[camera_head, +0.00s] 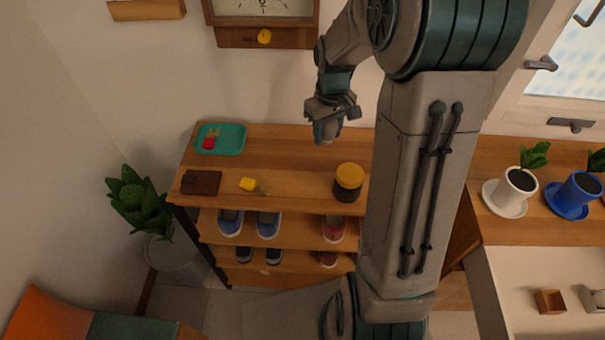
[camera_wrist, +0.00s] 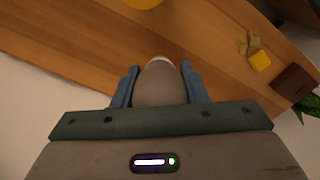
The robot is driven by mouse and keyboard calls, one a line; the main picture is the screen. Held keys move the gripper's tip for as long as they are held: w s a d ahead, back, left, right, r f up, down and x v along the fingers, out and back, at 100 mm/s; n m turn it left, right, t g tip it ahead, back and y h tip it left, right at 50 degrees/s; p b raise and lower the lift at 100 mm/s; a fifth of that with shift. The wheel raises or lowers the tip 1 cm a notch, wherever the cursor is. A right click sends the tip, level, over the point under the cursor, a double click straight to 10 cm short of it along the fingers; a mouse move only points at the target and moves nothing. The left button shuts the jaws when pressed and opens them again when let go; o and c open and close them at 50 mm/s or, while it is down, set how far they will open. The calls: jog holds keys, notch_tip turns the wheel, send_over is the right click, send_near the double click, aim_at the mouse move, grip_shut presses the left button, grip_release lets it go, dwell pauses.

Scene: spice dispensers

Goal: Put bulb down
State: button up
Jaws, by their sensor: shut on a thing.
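My gripper (camera_head: 331,117) is above the back of the wooden shelf top (camera_head: 287,150), and it is shut on the bulb (camera_head: 326,132). In the wrist view the bulb (camera_wrist: 160,84) sits between the two blue fingers of my gripper (camera_wrist: 160,86), greyish with a lighter tip pointing away from the palm. The bulb appears to be held above the wood, though the exact gap is hard to tell. The fingers hide its sides.
On the shelf top are a teal tray (camera_head: 234,141) with a red item, a dark brown wallet-like item (camera_head: 201,183), a yellow object (camera_head: 248,184) with keys, and a yellow-lidded jar (camera_head: 347,182). Shoes fill the lower shelves. The middle back of the top is clear.

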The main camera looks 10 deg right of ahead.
jog(key=s+d+f+n+b, duration=0.1)
jog(key=s+b, duration=0.1)
jog(key=s, duration=0.1)
send_over(291, 170)
notch_tip(291, 170, down, 7)
jog(key=shift+r+p, duration=0.1)
jog(key=shift+p, duration=0.2)
jog(key=shift+f, duration=2)
jog(key=shift+f, duration=0.15)
jog(key=o, duration=0.5)
jog(key=shift+f, duration=0.1)
jog(key=o, duration=0.4)
jog(key=shift+r, duration=0.2)
